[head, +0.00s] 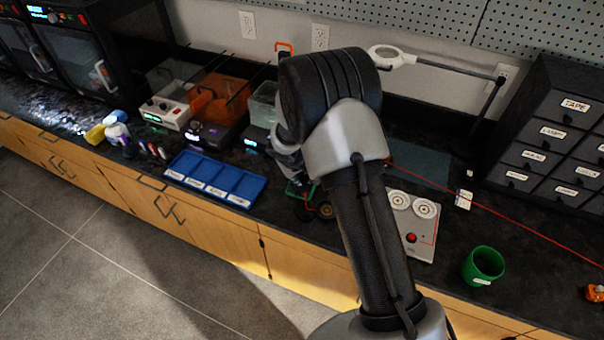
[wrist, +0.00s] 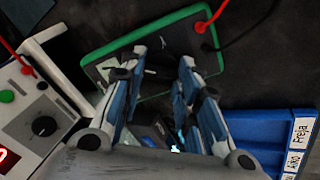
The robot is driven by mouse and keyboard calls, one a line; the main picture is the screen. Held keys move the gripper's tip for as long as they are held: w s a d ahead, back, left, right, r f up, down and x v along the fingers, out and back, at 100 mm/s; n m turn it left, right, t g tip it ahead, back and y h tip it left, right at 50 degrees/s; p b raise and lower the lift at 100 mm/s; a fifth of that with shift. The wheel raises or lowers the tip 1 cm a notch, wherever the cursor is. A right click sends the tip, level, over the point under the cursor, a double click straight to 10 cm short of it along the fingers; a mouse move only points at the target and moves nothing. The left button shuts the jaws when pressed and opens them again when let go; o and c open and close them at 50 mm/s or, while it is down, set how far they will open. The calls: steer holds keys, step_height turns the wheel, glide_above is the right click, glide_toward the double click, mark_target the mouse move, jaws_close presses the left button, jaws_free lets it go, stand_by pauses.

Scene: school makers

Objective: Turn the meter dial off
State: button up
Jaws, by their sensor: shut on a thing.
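The meter (wrist: 120,60) has a dark face and a green edge. It lies on the dark bench in the wrist view, with a red and a black lead at its upper right end. My gripper (wrist: 163,72) is over its face, with a finger on each side of its middle. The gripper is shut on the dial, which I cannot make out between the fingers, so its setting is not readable. A dark part with a small cyan glow shows low between the fingers. In the head view my arm hides most of the gripper and meter.
A blue labelled tray (wrist: 260,128) lies close to the right finger in the wrist view. A pale box with a black knob (wrist: 44,126) and a handle stands close on the left. In the head view a green cup (head: 484,266) and a grey panel with a red button (head: 425,246) are to the right.

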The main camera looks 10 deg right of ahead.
steer(key=n, duration=0.3)
steer(key=shift+n, duration=0.3)
steer(key=shift+s+a+n+p, duration=0.1)
steer(key=shift+n+p, duration=0.5)
steer(key=shift+n, duration=1.3)
steer(key=o, duration=1.1)
steer(key=shift+c, duration=0.2)
steer(key=v, duration=1.2)
